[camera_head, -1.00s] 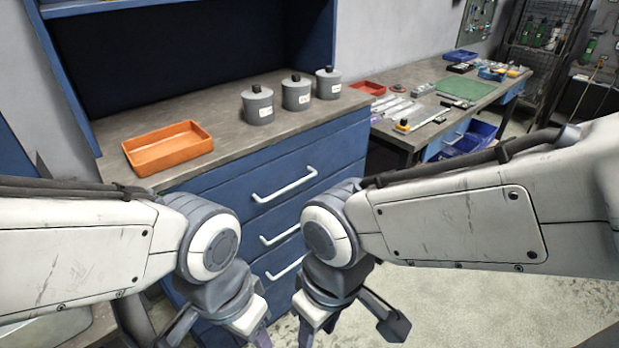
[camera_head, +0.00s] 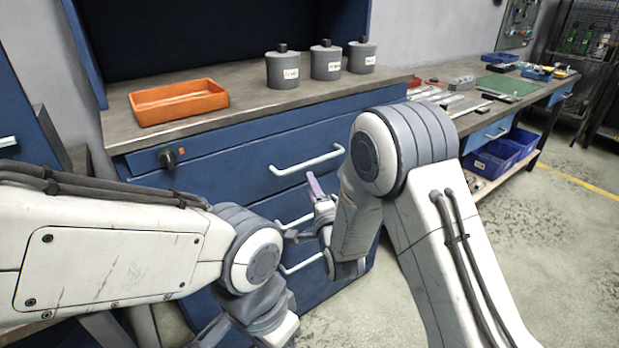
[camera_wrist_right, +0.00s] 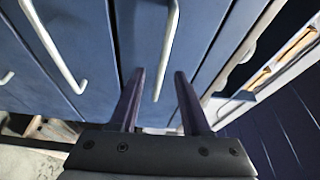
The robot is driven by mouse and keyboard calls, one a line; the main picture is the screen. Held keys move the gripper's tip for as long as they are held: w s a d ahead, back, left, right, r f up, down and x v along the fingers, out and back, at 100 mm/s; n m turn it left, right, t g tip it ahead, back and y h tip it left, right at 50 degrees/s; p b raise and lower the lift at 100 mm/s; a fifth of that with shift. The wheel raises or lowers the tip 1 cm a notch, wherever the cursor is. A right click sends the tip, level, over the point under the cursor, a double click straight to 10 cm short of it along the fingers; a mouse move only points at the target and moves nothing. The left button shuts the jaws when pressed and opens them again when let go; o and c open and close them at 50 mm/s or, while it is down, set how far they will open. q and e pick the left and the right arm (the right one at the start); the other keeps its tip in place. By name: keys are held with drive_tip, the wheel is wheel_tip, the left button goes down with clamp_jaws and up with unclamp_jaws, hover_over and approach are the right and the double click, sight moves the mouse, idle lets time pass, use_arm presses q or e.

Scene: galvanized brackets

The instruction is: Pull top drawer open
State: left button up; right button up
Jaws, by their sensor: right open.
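The blue cabinet's top drawer (camera_head: 225,172) is shut, with a white bar handle (camera_head: 307,159). My right gripper (camera_head: 306,211) is open and empty in front of the drawers, just below that handle in the head view. In the right wrist view, the top handle (camera_wrist_right: 169,45) runs down the picture, its near end showing between the two open fingers (camera_wrist_right: 160,100). The fingers do not visibly touch it. My left gripper (camera_head: 277,327) is low in the head view, its fingers cut off by the bottom edge.
An orange tray (camera_head: 180,108) and several grey lidded canisters (camera_head: 326,62) stand on the cabinet top. Lower handles (camera_head: 300,265) stick out below. A workbench (camera_head: 500,118) stands behind right; floor at right is clear.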

sight(310, 163)
drive_tip(key=shift+m+t, duration=0.8)
drive_tip(key=shift+m, duration=0.1)
drive_tip(key=x, duration=0.3)
drive_tip(key=d+x, duration=0.1)
drive_tip(key=x, duration=0.2)
drive_tip(key=f+x, duration=0.1)
drive_tip(key=x, duration=0.3)
drive_tip(key=shift+w+d+r, duration=0.1)
drive_tip(key=shift+w+d, duration=0.2)
drive_tip(key=shift+w, duration=0.05)
clamp_jaws()
